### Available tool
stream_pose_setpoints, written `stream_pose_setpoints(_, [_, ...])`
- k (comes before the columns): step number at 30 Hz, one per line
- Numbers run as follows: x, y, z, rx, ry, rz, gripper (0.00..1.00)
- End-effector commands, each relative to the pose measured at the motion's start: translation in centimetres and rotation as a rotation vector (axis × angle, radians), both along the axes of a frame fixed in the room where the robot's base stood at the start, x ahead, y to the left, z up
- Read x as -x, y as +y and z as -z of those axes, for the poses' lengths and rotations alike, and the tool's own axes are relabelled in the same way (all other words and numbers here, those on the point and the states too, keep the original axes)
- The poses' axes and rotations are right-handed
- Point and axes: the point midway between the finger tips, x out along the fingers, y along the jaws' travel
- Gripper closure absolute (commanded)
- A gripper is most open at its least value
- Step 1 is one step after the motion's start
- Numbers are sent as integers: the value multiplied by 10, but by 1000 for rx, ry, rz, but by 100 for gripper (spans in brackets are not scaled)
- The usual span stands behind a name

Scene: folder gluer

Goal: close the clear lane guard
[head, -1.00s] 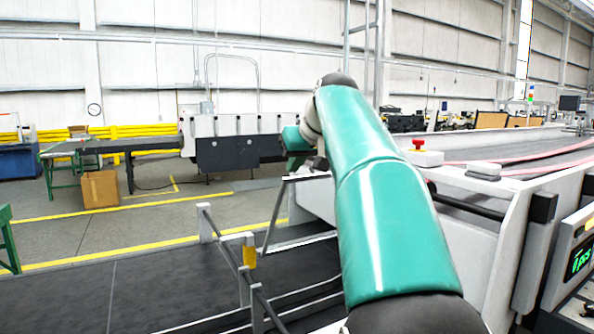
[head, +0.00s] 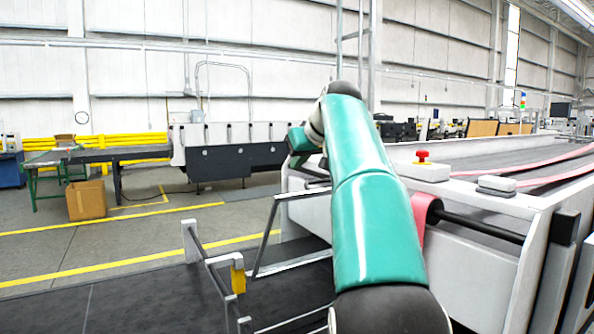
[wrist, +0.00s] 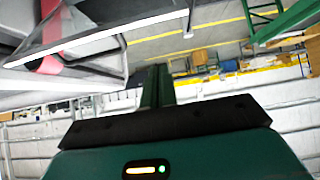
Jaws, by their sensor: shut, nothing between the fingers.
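The clear lane guard (head: 294,234) shows in the head view as a see-through panel in a thin grey frame. It stands tilted beside the white machine side, left of my arm, and my arm covers its right part. In the wrist view a pale framed bar (wrist: 100,39) at the upper left looks like the guard's edge. My gripper (wrist: 158,72) is shut and empty in the wrist view, with the bar to its left; I see no contact.
A low rail with a yellow block (head: 238,279) runs left of the guard over the dark belt. A red emergency button (head: 422,156) and red belts (head: 565,172) are on the machine at right. A cardboard box (head: 87,200) stands on open floor at left.

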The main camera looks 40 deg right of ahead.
Motion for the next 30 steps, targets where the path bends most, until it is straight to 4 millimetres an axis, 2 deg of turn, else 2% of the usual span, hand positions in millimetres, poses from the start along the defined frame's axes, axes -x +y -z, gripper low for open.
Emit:
stream_pose_setpoints(3, [-15,-2,17,-3,6,-1,100])
stream_pose_setpoints(14, [-65,-8,59,-2,4,-2,100])
stream_pose_setpoints(24, [-40,-6,72,-2,3,-1,100])
stream_pose_setpoints(30, [-32,-6,77,-1,3,-1,100])
